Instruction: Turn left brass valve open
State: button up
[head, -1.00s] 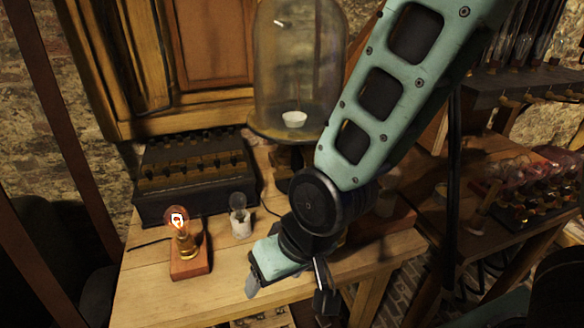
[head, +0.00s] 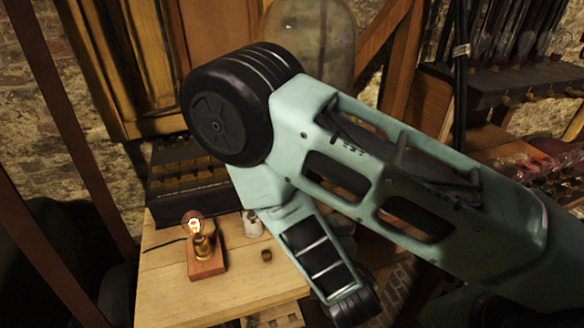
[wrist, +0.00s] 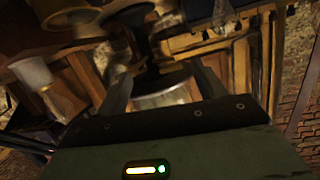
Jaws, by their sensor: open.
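I cannot make out the left brass valve for certain in either view. My arm covers the middle of the head view and hides much of the bench there. My gripper (wrist: 162,84) shows in the wrist view, with its two fingers apart. A shiny, pale metal round piece (wrist: 166,97) shows between or beyond the fingers, blurred; I cannot tell if they touch it. The glass bell jar (head: 325,40) stands behind my arm in the head view, its base hidden.
A lit bulb on a red-brown block (head: 207,264) stands on the wooden bench (head: 190,305). A dark battery box (head: 185,180) is behind. The bench's front left is clear.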

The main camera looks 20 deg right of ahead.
jog(key=w+r+t+b, duration=0.1)
jog(key=w+b, duration=0.3)
jog(key=w, duration=0.1)
jog(key=w+r+n+y+b, duration=0.1)
jog(key=w+b, duration=0.4)
jog(key=w+n+t+b, duration=0.1)
jog(key=w+b, duration=0.3)
jog(key=w, duration=0.1)
jog(key=shift+w+d+r+t, duration=0.2)
jog(key=shift+d+r+t, duration=0.1)
jog(key=shift+d+r, duration=0.1)
jog(key=shift+w, duration=0.4)
jog(key=shift+f, duration=0.1)
jog(key=c, duration=1)
